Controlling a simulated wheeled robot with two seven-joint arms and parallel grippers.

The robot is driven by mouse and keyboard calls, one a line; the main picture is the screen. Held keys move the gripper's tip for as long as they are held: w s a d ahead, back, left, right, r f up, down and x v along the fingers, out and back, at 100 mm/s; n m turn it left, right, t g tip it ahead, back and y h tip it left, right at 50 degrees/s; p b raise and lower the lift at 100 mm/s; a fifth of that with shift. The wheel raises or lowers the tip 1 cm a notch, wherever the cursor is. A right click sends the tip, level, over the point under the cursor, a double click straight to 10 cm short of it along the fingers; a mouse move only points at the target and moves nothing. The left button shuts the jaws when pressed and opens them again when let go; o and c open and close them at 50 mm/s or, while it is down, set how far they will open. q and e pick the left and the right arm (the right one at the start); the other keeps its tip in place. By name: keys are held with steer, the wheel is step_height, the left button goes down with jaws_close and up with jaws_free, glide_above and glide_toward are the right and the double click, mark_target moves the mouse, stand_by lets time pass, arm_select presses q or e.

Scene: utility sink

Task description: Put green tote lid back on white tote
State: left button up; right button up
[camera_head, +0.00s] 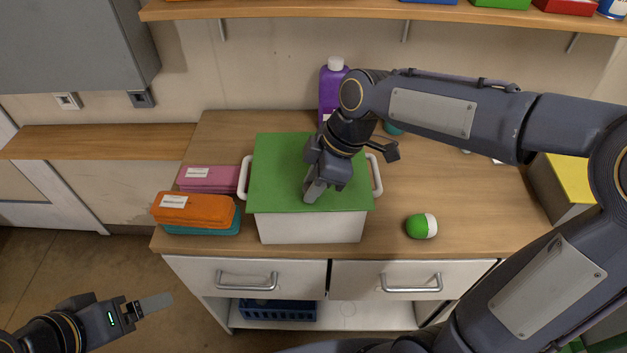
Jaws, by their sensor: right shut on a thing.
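The green tote lid (275,170) lies over the top of the white tote (310,229), which stands on the wooden counter. The lid looks about level; its front edge hangs slightly past the tote's front wall. White handles show at the tote's left and right. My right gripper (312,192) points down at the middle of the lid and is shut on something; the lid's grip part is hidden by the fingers. My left gripper (158,303) is at the lower left, over the floor and away from the counter; its finger opening is not clear.
Orange (193,209) and pink (208,179) boxes stand left of the tote, close to its handle. A purple bottle (330,88) stands behind it. A green and white object (421,226) lies right of it. The counter's right part (480,205) is mostly clear.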

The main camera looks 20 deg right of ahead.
steer(key=shift+f, duration=0.25)
steer(key=o, duration=1)
steer(key=shift+o, duration=0.2)
steer(key=shift+d+r, duration=0.1)
steer(key=shift+r, duration=0.45)
steer(key=w+v, duration=0.1)
steer(key=v, duration=1)
steer(key=s+d+f+m+t, duration=0.2)
steer(key=s+f+m, duration=0.4)
steer(key=s+m, duration=0.2)
steer(key=s+d+f+m+t, duration=0.2)
steer(key=s+d+f+m, duration=0.1)
steer(key=s+f+m, duration=0.3)
steer(key=s+m, duration=0.2)
steer(key=m, duration=0.1)
steer(key=shift+t, duration=0.3)
